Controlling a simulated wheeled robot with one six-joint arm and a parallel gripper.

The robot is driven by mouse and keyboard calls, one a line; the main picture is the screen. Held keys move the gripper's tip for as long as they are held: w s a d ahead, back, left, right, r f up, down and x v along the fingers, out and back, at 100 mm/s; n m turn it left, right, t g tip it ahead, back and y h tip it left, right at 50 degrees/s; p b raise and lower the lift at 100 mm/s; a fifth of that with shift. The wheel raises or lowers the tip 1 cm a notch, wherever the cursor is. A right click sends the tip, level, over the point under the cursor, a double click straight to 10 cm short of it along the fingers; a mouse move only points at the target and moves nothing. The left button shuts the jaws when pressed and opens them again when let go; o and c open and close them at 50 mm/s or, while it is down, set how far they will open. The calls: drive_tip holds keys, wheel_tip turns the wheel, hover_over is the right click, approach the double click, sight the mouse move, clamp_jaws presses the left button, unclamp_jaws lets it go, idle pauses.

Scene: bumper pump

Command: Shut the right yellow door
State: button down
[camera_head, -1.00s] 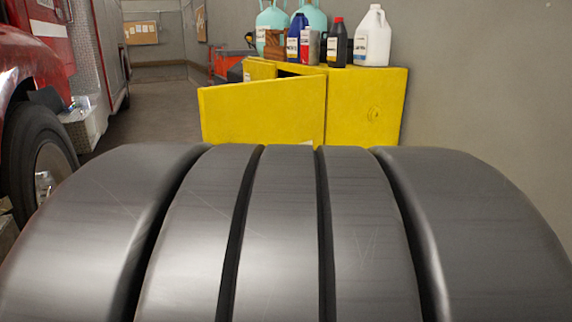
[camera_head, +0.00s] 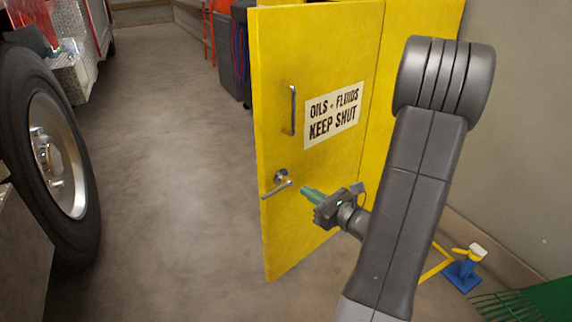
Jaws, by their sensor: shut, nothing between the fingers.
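The right yellow door (camera_head: 315,75) stands ajar in the head view, its outer face toward me and its free edge at the left. It bears a vertical pull handle (camera_head: 293,110), a lever handle (camera_head: 277,188) and a sign reading "OILS - FLUIDS KEEP SHUT" (camera_head: 334,115). My gripper (camera_head: 307,192) is shut and empty, its green fingers pointing left toward the lever. It is in front of the door's lower part, just right of the lever; whether it touches the door face I cannot tell. My arm hides part of the cabinet side (camera_head: 405,60).
A truck wheel (camera_head: 55,160) stands at the left, with clear concrete floor (camera_head: 170,170) between it and the door. A dark bin (camera_head: 230,60) is behind the door. A blue and yellow object (camera_head: 465,270) and a green rake-like item (camera_head: 530,300) lie low right by the wall.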

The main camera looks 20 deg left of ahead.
drive_tip(key=w, duration=0.1)
drive_tip(key=b, duration=0.3)
approach(270, 163)
drive_tip(key=shift+m+t, duration=0.3)
drive_tip(key=x, duration=0.5)
drive_tip(key=shift+a+f, duration=0.2)
drive_tip(key=shift+a, duration=0.2)
drive_tip(key=shift+w+a+r, duration=0.1)
drive_tip(key=shift+w+a, duration=0.15)
drive_tip(key=shift+a, duration=0.25)
